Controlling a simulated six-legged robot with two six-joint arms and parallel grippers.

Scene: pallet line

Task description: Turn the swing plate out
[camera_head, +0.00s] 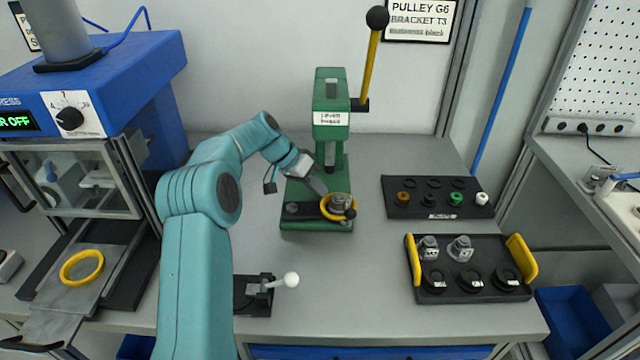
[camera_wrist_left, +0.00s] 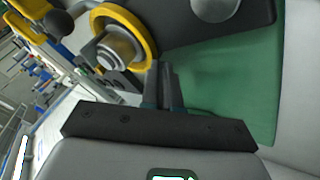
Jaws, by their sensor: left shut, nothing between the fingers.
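The green lever press (camera_head: 330,135) stands at the back middle of the bench, its yellow lever up. On its green base (camera_head: 318,227) lies the dark swing plate (camera_head: 308,211), with a round pivot head at its left end. Its right end carries a yellow ring (camera_head: 326,208) around a grey metal part (camera_head: 340,203). The wrist view also shows the ring (camera_wrist_left: 150,40) and the dark plate (camera_wrist_left: 188,28). My left gripper (camera_head: 323,194) is shut and empty, fingertips close beside the plate and ring. In the wrist view its fingers (camera_wrist_left: 164,85) are together. Contact cannot be told. My right gripper is not seen.
A black tray with yellow handles (camera_head: 474,288) holds grey parts on the right; a smaller black rack (camera_head: 436,212) stands behind it. A small fixture with a white ball lever (camera_head: 290,279) is in front. A blue press (camera_head: 110,80) stands left. The bench between press and trays is clear.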

